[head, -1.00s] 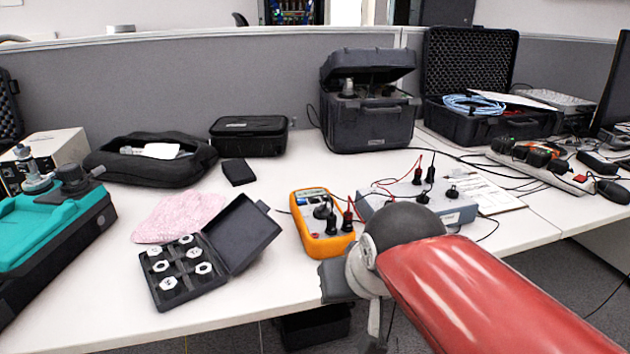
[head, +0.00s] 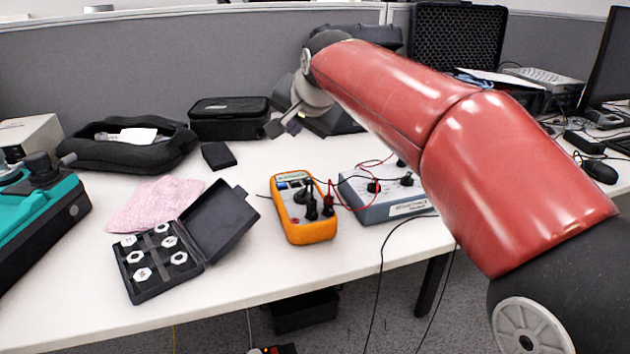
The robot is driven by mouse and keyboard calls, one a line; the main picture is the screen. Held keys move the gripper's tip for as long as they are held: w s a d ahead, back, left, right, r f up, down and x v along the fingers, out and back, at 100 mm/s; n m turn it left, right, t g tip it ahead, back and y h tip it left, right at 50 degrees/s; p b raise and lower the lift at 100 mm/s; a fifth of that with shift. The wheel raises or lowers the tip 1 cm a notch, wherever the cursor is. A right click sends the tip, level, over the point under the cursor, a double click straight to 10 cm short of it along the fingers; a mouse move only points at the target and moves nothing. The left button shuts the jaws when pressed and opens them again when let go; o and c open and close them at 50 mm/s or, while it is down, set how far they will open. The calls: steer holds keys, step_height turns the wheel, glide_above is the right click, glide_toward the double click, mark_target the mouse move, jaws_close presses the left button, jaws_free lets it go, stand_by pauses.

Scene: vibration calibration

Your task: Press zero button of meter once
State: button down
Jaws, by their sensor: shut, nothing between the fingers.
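The meter (head: 309,233) is an orange handheld unit with a small display at its top end. It lies face up on the table, left of a grey box with leads. Black and red plugs stand in its lower right face. Small buttons sit below the display, but I cannot read which is the zero button. My gripper (head: 277,128) is at the end of the raised arm, above and beyond the meter in the picture, apart from it. It is small here and looks shut and empty, pointing down to the left.
The grey box (head: 385,211) with red and black leads stands close right of the meter. An open black case of hex pieces (head: 217,222) and a pink cloth (head: 150,202) lie to the left. A black case (head: 229,119) stands behind. My arm hides much of the right side.

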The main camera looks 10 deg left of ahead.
mark_target(295, 183)
steer(key=shift+f, duration=0.1)
step_height(295, 183, down, 9)
steer(key=b, duration=0.6)
steer(key=shift+r, duration=0.2)
stand_by(1.9)
steer(key=shift+f+b, duration=0.4)
steer(key=shift+b, duration=0.05)
steer(key=shift+f+b, duration=0.3)
steer(key=shift+f, duration=0.15)
stand_by(0.4)
steer(key=shift+r, duration=0.1)
steer(key=shift+r+p, duration=0.75)
